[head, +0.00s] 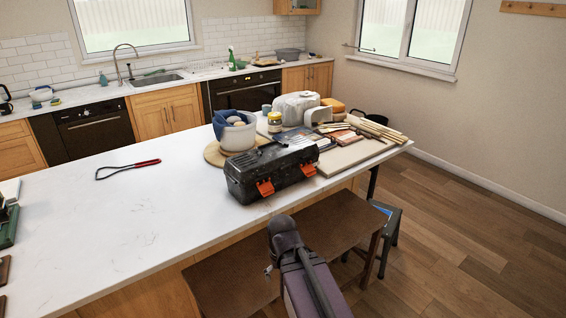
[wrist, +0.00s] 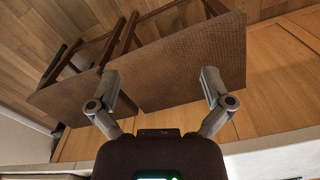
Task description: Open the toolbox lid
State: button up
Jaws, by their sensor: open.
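The toolbox (head: 268,178) is dark grey with orange-red latches (head: 265,188) on its front side. It stands on the white worktop near the front edge, and its lid (head: 270,158) is shut. My arm reaches up from the bottom of the head view, in front of the toolbox and apart from it. My gripper's fingers show in the wrist view (wrist: 158,88); they are spread wide with nothing between them. The wrist view looks down at the bench and floor, and the toolbox does not show there. The fingertips are hidden in the head view.
A pale pot with blue cloth (head: 236,135) stands behind the toolbox on a round board. A board with wooden tools (head: 350,150) lies to the right. A red-handled loop tool (head: 130,168) lies on the left. A brown bench (head: 235,275) stands below the worktop (head: 120,225).

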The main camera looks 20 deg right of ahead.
jog(key=shift+w, duration=0.15)
jog(key=c, duration=0.8)
jog(key=shift+w+r+m, duration=0.1)
jog(key=shift+w+m, duration=0.2)
jog(key=shift+m, duration=0.1)
jog(key=c, duration=0.3)
jog(key=w+r+m+t+y, duration=0.1)
jog(key=w+m, duration=0.1)
jog(key=w, duration=0.1)
jog(key=w+d+r+m+t+y+p, duration=0.1)
jog(key=w+m, duration=0.2)
jog(key=w+r+m+t+y+p, duration=0.1)
jog(key=w+m, duration=0.2)
jog(key=shift+d+r+y, duration=0.15)
jog(key=shift+y, duration=0.15)
grip_shut()
jog(key=w+d+r+m+t+p, duration=0.1)
jog(key=w+d+r+m+t, duration=0.4)
jog(key=m, duration=0.6)
jog(key=w+d+r+m+t+y+p, duration=0.1)
jog(key=w+d+r+m+t+p, duration=0.1)
jog(key=w+d+r+m+t, duration=0.3)
jog(key=w+d+r+m, duration=0.3)
jog(key=w+d+m, duration=0.3)
jog(key=m, duration=0.1)
jog(key=shift+d+r, duration=0.15)
jog(key=shift+r, duration=0.2)
